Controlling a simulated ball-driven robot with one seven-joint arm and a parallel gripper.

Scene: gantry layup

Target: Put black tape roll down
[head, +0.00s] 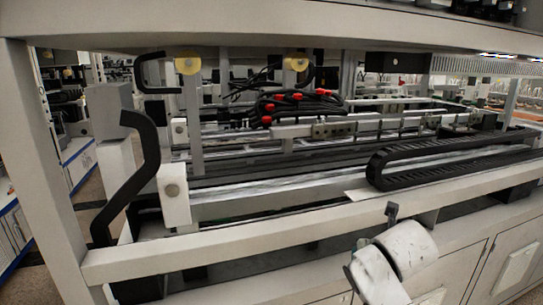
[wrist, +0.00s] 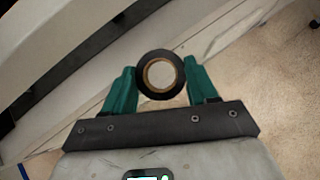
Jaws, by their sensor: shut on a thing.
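The black tape roll (wrist: 160,54) shows in the wrist view as a dark ring with a tan inner core. My gripper (wrist: 160,74) has teal fingers that press on the roll from its left and right sides. The roll sits at the fingertips with its open hole facing the camera. Behind it are a pale beam and a speckled floor, and the roll appears held in the air. In the head view my white arm is at the lower right, and I cannot make out the roll there.
A pale gantry rail (head: 290,232) crosses the front in the head view. A black cable chain (head: 440,165) lies on the machine behind it. Black cables with red connectors (head: 300,103) are bundled further back. Pale cabinets (head: 515,260) stand below at the right.

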